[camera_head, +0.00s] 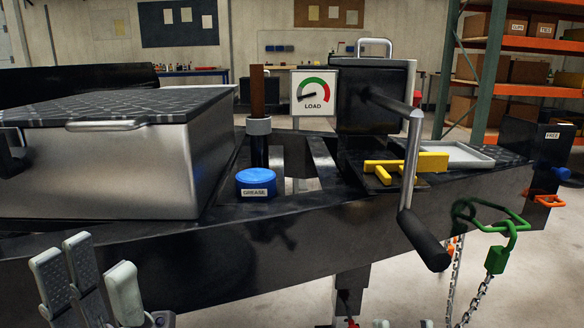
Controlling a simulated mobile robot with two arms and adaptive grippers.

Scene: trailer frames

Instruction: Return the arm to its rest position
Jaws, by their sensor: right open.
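My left gripper (92,265) is at the lower left, in front of the trailer frame's black beam (270,258). Its grey padded fingers point up. I see nothing held, but the gap between the fingers is unclear from this angle. My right gripper (402,323) shows only as two small light tips at the bottom edge, right of centre. The tips stand apart with nothing visible between them. They are below the crank handle (424,240) and apart from it in the picture. The rest of both arms is out of view.
A metal toolbox (120,170) stands on the frame at left. A blue grease cap (256,181), load gauge (314,93), yellow chocks (405,170) and grey tray (455,154) are on the frame. A green hook (497,258) and chains hang at right. Floor is open at lower right.

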